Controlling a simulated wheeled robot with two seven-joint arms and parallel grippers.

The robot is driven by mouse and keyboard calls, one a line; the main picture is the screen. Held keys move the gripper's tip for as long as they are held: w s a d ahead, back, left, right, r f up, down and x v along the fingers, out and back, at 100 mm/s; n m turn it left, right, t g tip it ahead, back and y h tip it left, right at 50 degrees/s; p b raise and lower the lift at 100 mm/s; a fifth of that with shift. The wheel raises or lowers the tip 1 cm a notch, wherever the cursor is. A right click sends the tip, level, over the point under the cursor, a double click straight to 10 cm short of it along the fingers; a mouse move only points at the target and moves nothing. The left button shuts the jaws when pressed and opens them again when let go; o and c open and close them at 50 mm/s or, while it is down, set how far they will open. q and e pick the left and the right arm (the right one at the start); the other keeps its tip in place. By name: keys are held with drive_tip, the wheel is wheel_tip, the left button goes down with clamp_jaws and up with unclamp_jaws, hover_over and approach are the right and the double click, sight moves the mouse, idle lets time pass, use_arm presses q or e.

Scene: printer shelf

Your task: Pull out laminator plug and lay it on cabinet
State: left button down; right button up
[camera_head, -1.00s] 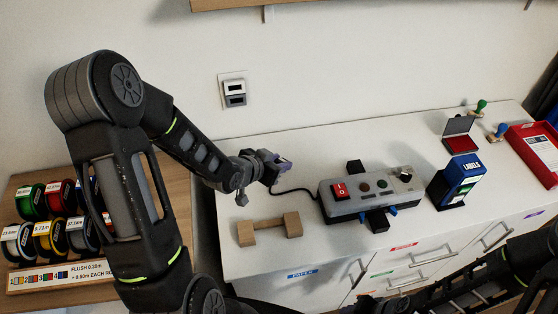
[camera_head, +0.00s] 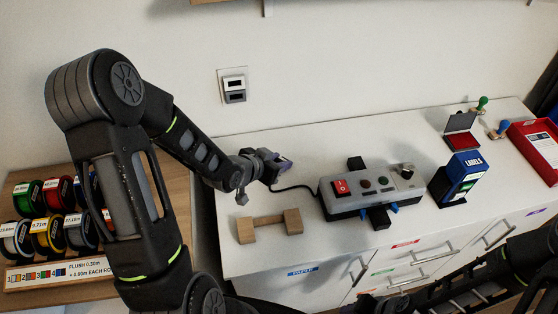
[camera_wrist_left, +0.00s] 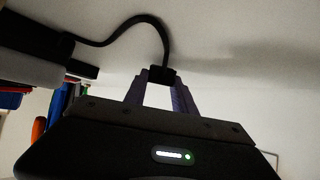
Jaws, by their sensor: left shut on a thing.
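The laminator, a grey and black box (camera_head: 385,190) with a red switch, stands on the white cabinet (camera_head: 335,250). Its black cord (camera_head: 297,189) runs left to my left gripper; the cord also shows curving in the left wrist view (camera_wrist_left: 130,22). My left gripper (camera_head: 284,168) is over the back left of the cabinet top, away from the wall. It is shut on the black plug (camera_wrist_left: 162,75), which sits between the fingertips in the left wrist view. I cannot tell whether the plug touches the cabinet. The wall socket (camera_head: 234,90) is empty. My right gripper is out of view.
A wooden cradle (camera_head: 247,231) stands at the front left of the cabinet. A blue label box (camera_head: 461,178), a red stamp pad (camera_head: 460,138) and a red tray (camera_head: 540,145) are to the right. Wire spools (camera_head: 47,236) are at far left. Clear top lies between cradle and wall.

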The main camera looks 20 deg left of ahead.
use_arm(q)
drive_tip(key=shift+f, duration=0.2)
drive_tip(key=c, duration=0.9)
unclamp_jaws()
drive_tip(key=shift+c, duration=0.2)
drive_tip(key=v, duration=0.5)
drive_tip(key=shift+r, duration=0.1)
drive_tip(key=shift+p+v, duration=1)
drive_tip(key=shift+p, duration=0.25)
drive_tip(key=shift+s+r+p, duration=0.2)
drive_tip(key=shift+p, duration=0.25)
drive_tip(key=shift+s, duration=0.1)
drive_tip(key=shift+f, duration=0.1)
